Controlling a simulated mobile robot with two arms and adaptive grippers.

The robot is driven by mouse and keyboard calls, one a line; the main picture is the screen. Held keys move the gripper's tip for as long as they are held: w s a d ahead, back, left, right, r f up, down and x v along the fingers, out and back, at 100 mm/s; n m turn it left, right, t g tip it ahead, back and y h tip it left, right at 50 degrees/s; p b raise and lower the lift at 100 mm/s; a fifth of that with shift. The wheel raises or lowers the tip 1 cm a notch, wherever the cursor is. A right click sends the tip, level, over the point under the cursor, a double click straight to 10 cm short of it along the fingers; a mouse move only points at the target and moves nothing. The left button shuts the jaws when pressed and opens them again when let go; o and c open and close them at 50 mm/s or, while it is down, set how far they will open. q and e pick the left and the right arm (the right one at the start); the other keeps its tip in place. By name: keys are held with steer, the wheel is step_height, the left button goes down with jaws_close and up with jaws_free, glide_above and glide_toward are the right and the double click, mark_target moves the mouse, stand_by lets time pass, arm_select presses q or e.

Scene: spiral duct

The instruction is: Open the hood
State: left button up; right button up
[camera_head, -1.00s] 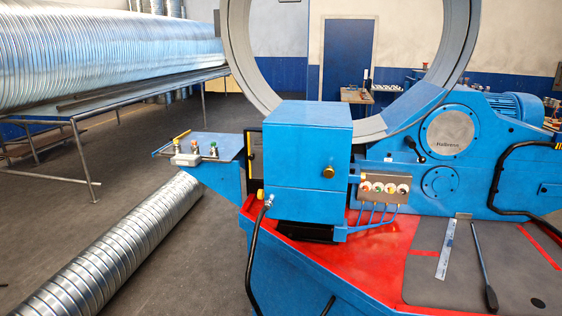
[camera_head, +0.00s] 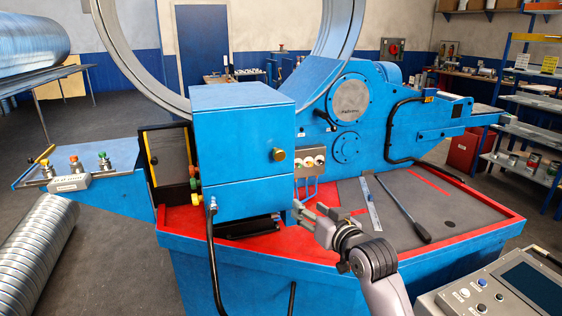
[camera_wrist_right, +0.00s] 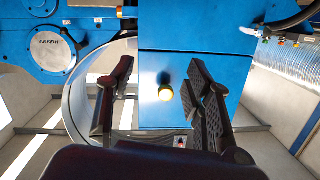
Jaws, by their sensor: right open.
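The hood looks to be the blue box (camera_head: 235,150) in the middle of the machine, with a brass knob (camera_head: 279,154) on its front face. It appears shut. My right gripper (camera_head: 307,211) is in front of the machine, below and right of the knob in the head view. In the right wrist view the blue box (camera_wrist_right: 195,30) fills the middle, and its knob (camera_wrist_right: 166,93) shows between the two spread fingers of my right gripper (camera_wrist_right: 160,66). The gripper is empty and apart from the knob. My left gripper is not in view.
A ruler (camera_head: 371,205) and a black-handled lever (camera_head: 404,208) lie on the grey mat right of the hood. A large ring (camera_head: 343,40) rises behind it. A hose (camera_head: 211,255) hangs in front. A control panel (camera_head: 510,290) stands at lower right.

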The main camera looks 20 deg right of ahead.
mark_target(281, 156)
step_height(281, 156, up, 9)
steer(key=s+a+t+y, duration=0.1)
steer(key=s+t, duration=0.1)
steer(key=s, duration=0.1)
steer(key=shift+n, duration=0.3)
steer(key=w+p, duration=0.1)
steer(key=w, duration=0.4)
steer(key=w+a+p, duration=0.1)
steer(key=w, duration=0.5)
steer(key=w+a+p, duration=0.1)
steer(key=w, duration=0.5)
steer(key=shift+w+a, duration=0.2)
steer(key=shift+c, duration=0.2)
jaws_close()
